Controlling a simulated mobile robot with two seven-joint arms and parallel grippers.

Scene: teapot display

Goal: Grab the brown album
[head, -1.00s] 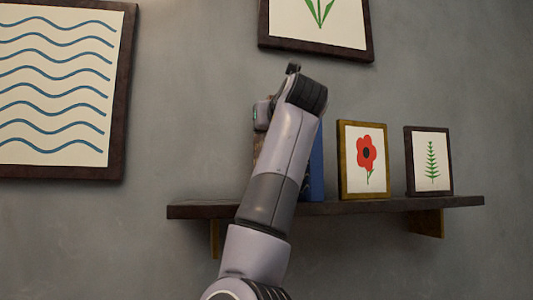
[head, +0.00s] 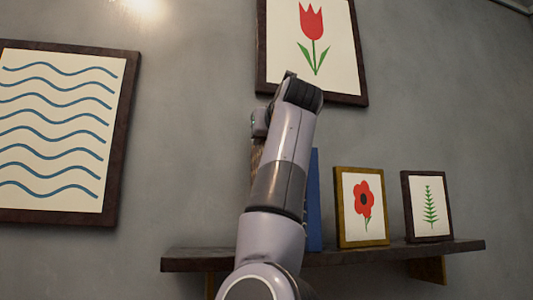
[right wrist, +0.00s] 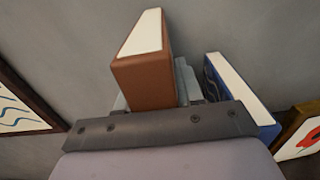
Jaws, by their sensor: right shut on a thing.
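The brown album (right wrist: 148,80), with a pale page edge on top, stands between the fingers of my right gripper (right wrist: 156,92) in the right wrist view. The gripper is shut on it. In the head view my right arm covers most of the album, and only a narrow brown strip (head: 256,158) shows at the arm's left side. The album's lower end is hidden. My left gripper is not in view.
A blue book (head: 314,200) stands on the wall shelf (head: 370,256) just right of the arm; it also shows in the right wrist view (right wrist: 240,95). A gold-framed flower picture (head: 361,207) and a dark-framed fern picture (head: 428,206) stand farther right. A tulip picture (head: 312,40) hangs above.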

